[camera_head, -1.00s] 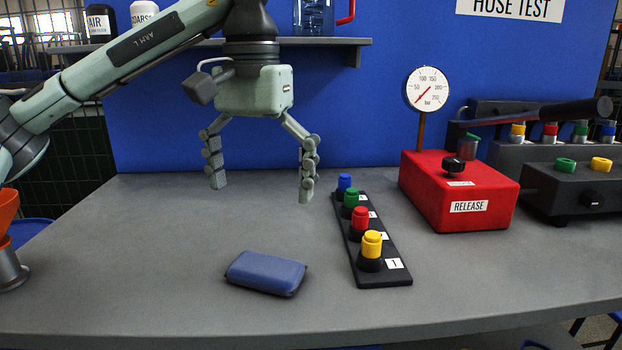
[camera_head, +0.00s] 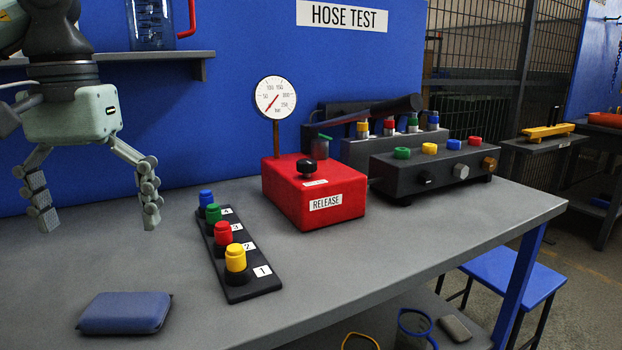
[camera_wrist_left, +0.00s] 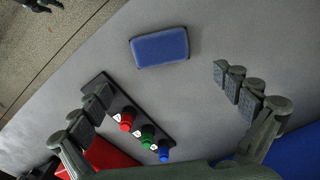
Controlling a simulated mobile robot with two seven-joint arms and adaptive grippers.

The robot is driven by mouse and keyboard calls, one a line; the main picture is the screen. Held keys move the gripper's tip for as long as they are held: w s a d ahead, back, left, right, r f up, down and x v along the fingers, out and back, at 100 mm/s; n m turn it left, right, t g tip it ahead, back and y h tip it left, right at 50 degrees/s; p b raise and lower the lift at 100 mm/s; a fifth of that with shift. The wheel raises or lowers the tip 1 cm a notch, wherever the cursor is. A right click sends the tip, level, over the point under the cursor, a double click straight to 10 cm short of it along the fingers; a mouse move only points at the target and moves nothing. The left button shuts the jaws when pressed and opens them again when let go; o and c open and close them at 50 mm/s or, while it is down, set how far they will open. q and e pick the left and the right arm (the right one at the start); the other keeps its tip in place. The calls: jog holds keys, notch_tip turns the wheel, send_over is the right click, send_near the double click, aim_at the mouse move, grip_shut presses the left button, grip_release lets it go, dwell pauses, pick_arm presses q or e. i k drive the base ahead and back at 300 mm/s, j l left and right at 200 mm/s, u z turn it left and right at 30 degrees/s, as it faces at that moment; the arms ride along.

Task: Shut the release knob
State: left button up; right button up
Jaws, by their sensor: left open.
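The release knob (camera_head: 307,167) is a small black knob on top of the red box (camera_head: 339,205) labelled RELEASE, right of the middle of the bench in the head view. A pressure gauge (camera_head: 275,98) stands behind the box, its red needle pointing to the lower left. My left gripper (camera_head: 98,225) is open and empty above the bench, well to the left of the box. In the left wrist view its spread fingers (camera_wrist_left: 162,98) have only bench, caps and pouch below them, and part of the red box (camera_wrist_left: 98,158) shows behind one finger. My right gripper is not visible.
A black strip (camera_head: 262,288) with several coloured caps lies between my gripper and the red box. A blue pouch (camera_head: 125,313) lies at the front left. A dark manifold (camera_head: 436,172) with coloured knobs and a long-handled pump (camera_head: 375,112) stand right of and behind the box.

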aim_at(306, 166)
jog(key=i+l+u, duration=0.35)
jog(key=l, duration=0.35)
jog(key=i+l+u, duration=0.3)
jog(key=l, duration=0.45)
jog(key=i, duration=0.1)
